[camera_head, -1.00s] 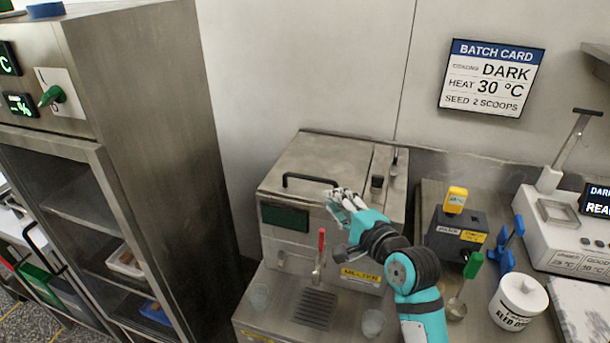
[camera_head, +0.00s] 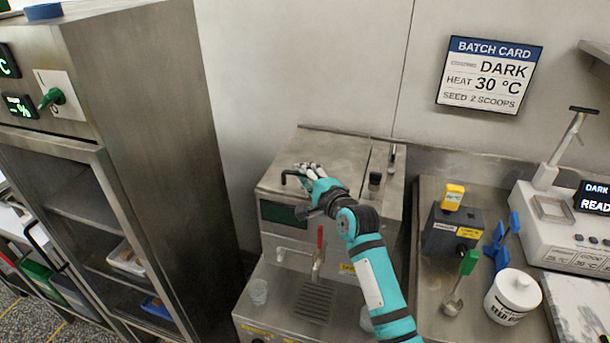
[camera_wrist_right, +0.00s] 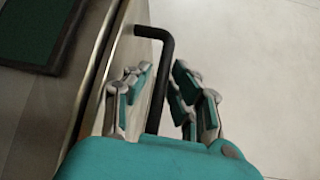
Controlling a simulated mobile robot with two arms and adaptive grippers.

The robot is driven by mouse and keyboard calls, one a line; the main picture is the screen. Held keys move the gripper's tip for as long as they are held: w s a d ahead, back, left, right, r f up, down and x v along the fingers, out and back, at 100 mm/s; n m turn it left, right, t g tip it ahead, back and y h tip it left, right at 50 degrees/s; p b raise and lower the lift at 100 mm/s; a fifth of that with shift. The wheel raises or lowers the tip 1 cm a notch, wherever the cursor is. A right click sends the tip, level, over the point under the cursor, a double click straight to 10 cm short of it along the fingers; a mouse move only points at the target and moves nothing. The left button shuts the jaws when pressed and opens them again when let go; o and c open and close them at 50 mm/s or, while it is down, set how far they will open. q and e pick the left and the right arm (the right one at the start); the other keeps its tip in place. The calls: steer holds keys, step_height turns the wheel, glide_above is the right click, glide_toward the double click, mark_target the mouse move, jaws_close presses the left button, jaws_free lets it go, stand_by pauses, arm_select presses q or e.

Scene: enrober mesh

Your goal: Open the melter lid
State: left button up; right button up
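The melter (camera_head: 272,235) is a steel box against the wall. Its lid (camera_head: 330,154) lies flat and closed on top, with a black bar handle (camera_head: 284,175) near the front edge. My right gripper (camera_head: 306,172) is over the handle and hides most of it in the head view. In the right wrist view the handle (camera_wrist_right: 166,48) runs between the fingers of my right gripper (camera_wrist_right: 160,88). The fingers are apart, one side on each side of the bar, and I see no clear grip on it. My left gripper is not in view.
A red-handled tap (camera_head: 320,242) is at the melter's front, over a drip grate (camera_head: 313,303). A clear cup (camera_head: 258,291) stands left of it. A tall steel cabinet (camera_head: 160,150) is close on the left. A grey box (camera_head: 450,236) and a white jar (camera_head: 513,298) are right.

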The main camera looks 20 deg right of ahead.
steer(key=shift+c, duration=0.4)
jaws_close()
steer(key=shift+f, duration=0.1)
